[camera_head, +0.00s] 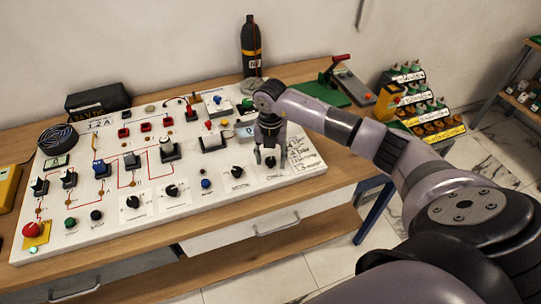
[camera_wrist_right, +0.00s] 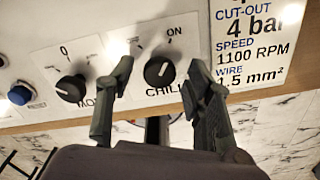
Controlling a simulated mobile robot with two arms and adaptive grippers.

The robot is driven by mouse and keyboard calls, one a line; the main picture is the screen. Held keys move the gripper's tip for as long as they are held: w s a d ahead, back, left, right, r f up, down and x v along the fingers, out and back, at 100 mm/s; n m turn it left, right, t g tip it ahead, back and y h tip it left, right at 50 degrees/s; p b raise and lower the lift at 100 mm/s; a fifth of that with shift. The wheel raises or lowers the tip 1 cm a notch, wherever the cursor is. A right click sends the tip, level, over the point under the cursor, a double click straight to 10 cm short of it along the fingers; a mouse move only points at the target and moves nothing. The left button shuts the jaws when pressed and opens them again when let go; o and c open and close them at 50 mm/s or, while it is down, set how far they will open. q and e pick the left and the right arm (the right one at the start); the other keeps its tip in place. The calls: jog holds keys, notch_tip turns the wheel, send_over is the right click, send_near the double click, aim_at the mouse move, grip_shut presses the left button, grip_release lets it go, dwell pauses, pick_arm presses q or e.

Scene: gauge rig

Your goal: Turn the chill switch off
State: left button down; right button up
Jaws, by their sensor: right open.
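The chill switch is a black rotary knob (camera_wrist_right: 159,71) on a white label marked CHILL, with ON printed at its upper right. Its white pointer line appears to lean up and right, towards ON. In the head view the knob (camera_head: 271,162) is near the panel's right front part. My right gripper (camera_wrist_right: 158,100) is open, its two dark fingers on either side of the knob in the wrist view; I cannot tell whether they touch it. In the head view the right gripper (camera_head: 270,156) points down over the knob. My left gripper is not in view.
The motor knob (camera_wrist_right: 71,88) lies just left of the chill knob, with a blue button (camera_wrist_right: 19,95) further left. The white panel (camera_head: 110,222) holds several other switches and sits on a wooden table (camera_head: 330,178). A black bottle (camera_head: 250,50) stands behind it.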

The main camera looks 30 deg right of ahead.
grip_shut()
dwell(0.6)
